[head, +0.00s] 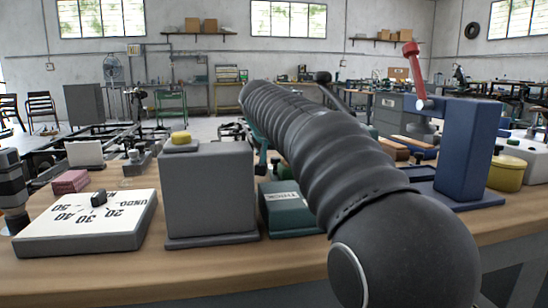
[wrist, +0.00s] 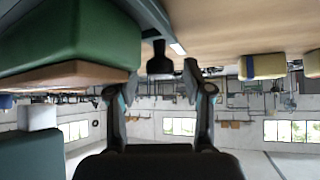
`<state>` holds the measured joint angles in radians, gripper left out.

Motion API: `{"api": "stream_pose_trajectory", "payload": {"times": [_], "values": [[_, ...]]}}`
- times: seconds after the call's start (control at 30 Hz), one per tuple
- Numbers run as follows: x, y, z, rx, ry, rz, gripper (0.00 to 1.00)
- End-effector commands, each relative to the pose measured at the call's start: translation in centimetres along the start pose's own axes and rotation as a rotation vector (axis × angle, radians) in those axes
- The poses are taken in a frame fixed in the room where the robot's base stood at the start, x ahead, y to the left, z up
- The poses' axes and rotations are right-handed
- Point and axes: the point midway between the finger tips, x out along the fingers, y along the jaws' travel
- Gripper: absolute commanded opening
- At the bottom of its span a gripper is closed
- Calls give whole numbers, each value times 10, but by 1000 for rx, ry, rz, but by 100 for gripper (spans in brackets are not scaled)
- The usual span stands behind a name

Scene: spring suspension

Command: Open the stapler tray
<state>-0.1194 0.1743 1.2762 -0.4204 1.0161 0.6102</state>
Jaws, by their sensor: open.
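In the wrist view, which looks upside down, my gripper (wrist: 155,90) is open, with nothing between its fingers. A long dark grey-green bar (wrist: 152,18) with a pale strip at its end lies beyond the fingers, on the table side. It may be part of the stapler, but I cannot tell for sure. A dark knob-like piece (wrist: 159,64) stands by its end, in line with the gap between the fingers and apparently apart from them. No tray can be made out. In the head view my arm hides the gripper and the middle of the table.
A large green block over a brown layer (wrist: 70,35) is close on the left in the wrist view. In the head view, a grey box (head: 208,195), a teal box (head: 287,207) and a white numbered board (head: 88,225) stand left of my arm. A blue post (head: 468,150) stands right.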

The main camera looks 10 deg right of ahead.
Motion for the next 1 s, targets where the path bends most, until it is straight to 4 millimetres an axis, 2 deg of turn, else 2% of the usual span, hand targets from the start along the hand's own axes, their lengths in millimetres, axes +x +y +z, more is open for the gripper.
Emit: {"api": "stream_pose_trajectory", "payload": {"times": [0.07, 0.2, 0.27, 0.57, 1.0], "values": [[0, 0, 0, 0, 0, 0, 48], [0, 0, 0, 0, 0, 0, 13], [0, 0, 0, 0, 0, 0, 0], [3, -3, -6, -1, -1, 0, 0], [50, -33, -59, -1, -1, -1, 0]]}}
